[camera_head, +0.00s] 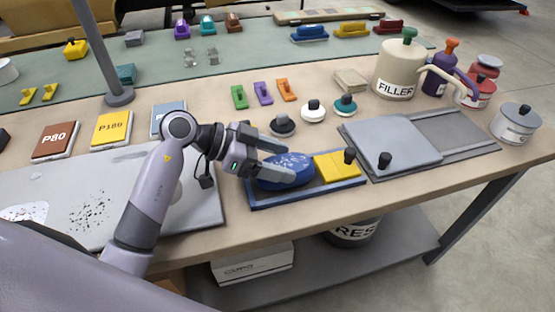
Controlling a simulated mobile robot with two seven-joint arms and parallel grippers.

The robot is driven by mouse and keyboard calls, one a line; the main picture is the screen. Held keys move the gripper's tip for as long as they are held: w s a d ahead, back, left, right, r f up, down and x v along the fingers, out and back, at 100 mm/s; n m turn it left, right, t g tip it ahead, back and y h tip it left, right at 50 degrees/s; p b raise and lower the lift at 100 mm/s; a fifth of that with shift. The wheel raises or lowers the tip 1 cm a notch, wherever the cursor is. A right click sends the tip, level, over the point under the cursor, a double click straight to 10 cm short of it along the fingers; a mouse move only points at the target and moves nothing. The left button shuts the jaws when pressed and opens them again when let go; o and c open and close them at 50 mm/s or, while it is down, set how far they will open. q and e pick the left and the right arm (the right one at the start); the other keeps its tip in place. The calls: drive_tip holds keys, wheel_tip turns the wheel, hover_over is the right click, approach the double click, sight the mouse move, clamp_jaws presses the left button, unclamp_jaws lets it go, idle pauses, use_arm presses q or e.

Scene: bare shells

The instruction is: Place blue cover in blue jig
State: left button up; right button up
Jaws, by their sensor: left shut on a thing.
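My left gripper (287,161) comes in from the left and is shut on the blue cover (298,161), a rounded blue shell with pale speckles on top. The fingers lie across the cover and hide part of it. The cover is at the left part of the blue jig (310,193), a shallow blue tray near the table's front edge. I cannot tell whether the cover rests fully on the jig's floor or is held slightly above it. My right gripper is not in view.
A yellow block (337,165) fills the jig's right part, with a black knob (350,155) beside it. A grey plate with a black knob (390,146) lies to the right. Sanding blocks (113,127), round knobs (313,111) and coloured clips (263,93) stand behind.

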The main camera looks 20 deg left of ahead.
use_arm(q)
drive_tip(key=shift+f, duration=0.2)
drive_tip(key=shift+f+p, duration=0.3)
drive_tip(key=shift+f, duration=0.05)
drive_tip(key=shift+s+f, duration=0.1)
drive_tip(key=o, duration=1.4)
drive_tip(key=shift+c, duration=0.2)
drive_tip(key=shift+o, duration=0.3)
drive_tip(key=shift+f, duration=0.15)
drive_tip(key=shift+r+b, duration=0.2)
drive_tip(key=shift+b, duration=0.1)
drive_tip(key=r+v, duration=0.1)
drive_tip(key=v, duration=1.1)
